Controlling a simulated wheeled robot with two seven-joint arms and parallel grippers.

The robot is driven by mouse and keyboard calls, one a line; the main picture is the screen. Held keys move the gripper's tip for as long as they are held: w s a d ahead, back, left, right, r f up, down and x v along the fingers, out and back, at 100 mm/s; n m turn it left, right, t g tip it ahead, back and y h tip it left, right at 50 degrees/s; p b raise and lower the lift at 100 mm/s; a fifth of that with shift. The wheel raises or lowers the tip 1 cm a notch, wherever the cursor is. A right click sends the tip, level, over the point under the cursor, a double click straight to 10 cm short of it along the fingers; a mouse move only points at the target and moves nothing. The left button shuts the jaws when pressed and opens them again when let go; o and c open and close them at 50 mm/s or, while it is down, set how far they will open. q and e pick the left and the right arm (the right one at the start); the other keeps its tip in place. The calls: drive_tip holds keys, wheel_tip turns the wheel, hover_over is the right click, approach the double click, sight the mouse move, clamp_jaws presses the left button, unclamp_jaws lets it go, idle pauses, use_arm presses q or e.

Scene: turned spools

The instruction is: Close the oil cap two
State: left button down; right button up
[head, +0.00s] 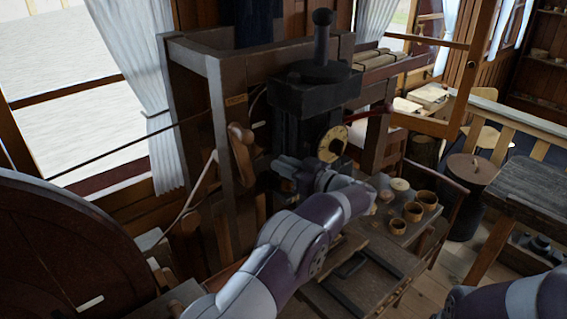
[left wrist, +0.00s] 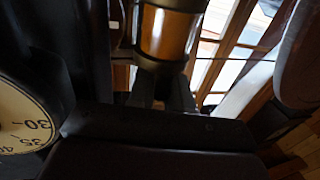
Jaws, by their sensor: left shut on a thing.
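My left gripper (head: 280,166) reaches in from the front and points left at the dark machine column under the wooden frame. In the left wrist view its two dark fingers (left wrist: 162,90) are shut at the dark collar of an amber oil cup (left wrist: 166,34). I take the dark part between the fingers to be the oil cap; the fingers mostly hide it. I cannot tell whether the cap is seated. The head view does not show the cap clearly. My right gripper is out of view; only part of that arm shows at the lower right.
A pale dial (head: 332,144) stands close to my left wrist, with a red lever (head: 370,116) above it. A wooden post (head: 225,150) stands left of the gripper. Several turned cups (head: 413,211) sit on the bench to the right.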

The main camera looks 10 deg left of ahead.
use_arm(q)
drive_tip(key=shift+w+r+n+g, duration=0.1)
drive_tip(key=shift+r+n+g, duration=0.15)
drive_tip(key=shift+n+g, duration=0.2)
drive_tip(key=c, duration=1.1)
unclamp_jaws()
drive_tip(key=shift+f, duration=0.1)
drive_tip(key=shift+d+f+b, duration=0.2)
drive_tip(key=shift+d+b, duration=0.15)
drive_tip(key=shift+d, duration=0.05)
drive_tip(key=b+v, duration=0.3)
drive_tip(key=v, duration=0.9)
drive_tip(key=shift+b, duration=0.3)
